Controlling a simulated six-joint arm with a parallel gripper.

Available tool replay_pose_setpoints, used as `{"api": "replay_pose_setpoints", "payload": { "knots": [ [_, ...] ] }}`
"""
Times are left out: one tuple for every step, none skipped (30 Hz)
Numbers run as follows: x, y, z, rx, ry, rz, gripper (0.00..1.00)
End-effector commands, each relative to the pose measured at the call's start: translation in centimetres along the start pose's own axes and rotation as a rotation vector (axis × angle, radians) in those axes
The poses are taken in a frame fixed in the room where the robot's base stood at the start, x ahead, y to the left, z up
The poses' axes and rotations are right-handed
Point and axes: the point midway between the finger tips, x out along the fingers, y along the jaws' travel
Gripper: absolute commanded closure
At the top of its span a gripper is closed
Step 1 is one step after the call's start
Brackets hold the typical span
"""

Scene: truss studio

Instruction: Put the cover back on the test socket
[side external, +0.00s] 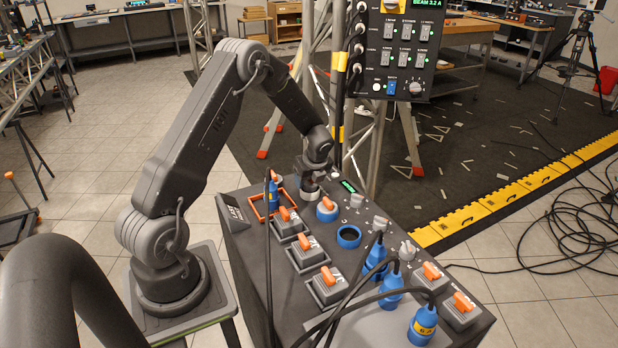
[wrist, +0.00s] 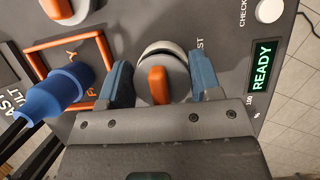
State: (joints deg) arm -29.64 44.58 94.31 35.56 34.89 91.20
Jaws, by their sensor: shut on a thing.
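My gripper (side external: 312,178) is low over the console's far left part. In the wrist view, its two blue-padded fingers (wrist: 162,80) are shut on the sides of a round grey cover (wrist: 180,72) with an orange grip on top. A pale rim and a dark gap show along the cover's upper edge. The panel lettering beside it ends in "ST". The test socket under the cover is hidden, and I cannot tell whether the cover is seated on it. In the side view, a pale round part (side external: 310,197) shows just under my gripper.
A blue plug (wrist: 55,95) stands in an orange frame (wrist: 40,47) on the left. A lit READY display (wrist: 262,66) is on the right. An open blue socket (side external: 348,237) and a blue-ringed orange knob (side external: 326,209) are nearer. Cabled blue plugs (side external: 422,325) crowd the console's near end.

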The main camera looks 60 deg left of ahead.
Motion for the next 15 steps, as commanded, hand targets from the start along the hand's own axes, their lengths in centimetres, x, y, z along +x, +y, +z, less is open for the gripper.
{"api": "replay_pose_setpoints", "payload": {
  "knots": [
    [0.11, -0.01, -0.05, 0.000, 0.000, 0.000, 0.64],
    [0.08, -0.02, -0.03, 0.000, 0.000, -0.001, 0.39],
    [0.07, -0.02, -0.03, 0.000, 0.000, -0.001, 0.35],
    [0.07, -0.02, -0.03, 0.000, 0.000, -0.001, 0.32],
    [0.07, -0.02, -0.03, 0.000, 0.000, -0.001, 0.29],
    [0.06, -0.02, -0.03, 0.000, 0.000, -0.001, 0.26],
    [0.06, -0.02, -0.03, 0.000, 0.000, -0.001, 0.23],
    [0.06, -0.01, -0.03, 0.001, 0.000, -0.001, 0.20],
    [0.06, -0.01, -0.03, 0.001, 0.000, -0.001, 0.16],
    [0.06, -0.01, -0.03, 0.001, 0.000, -0.001, 0.13],
    [0.06, -0.01, -0.03, 0.001, 0.000, -0.001, 0.12],
    [0.06, -0.01, -0.03, 0.001, 0.000, -0.001, 0.12],
    [0.06, -0.01, -0.02, 0.001, 0.000, -0.001, 0.12],
    [0.06, -0.01, -0.02, 0.001, 0.000, -0.001, 0.12],
    [0.05, -0.01, -0.02, 0.001, 0.000, 0.000, 0.12]
  ]
}}
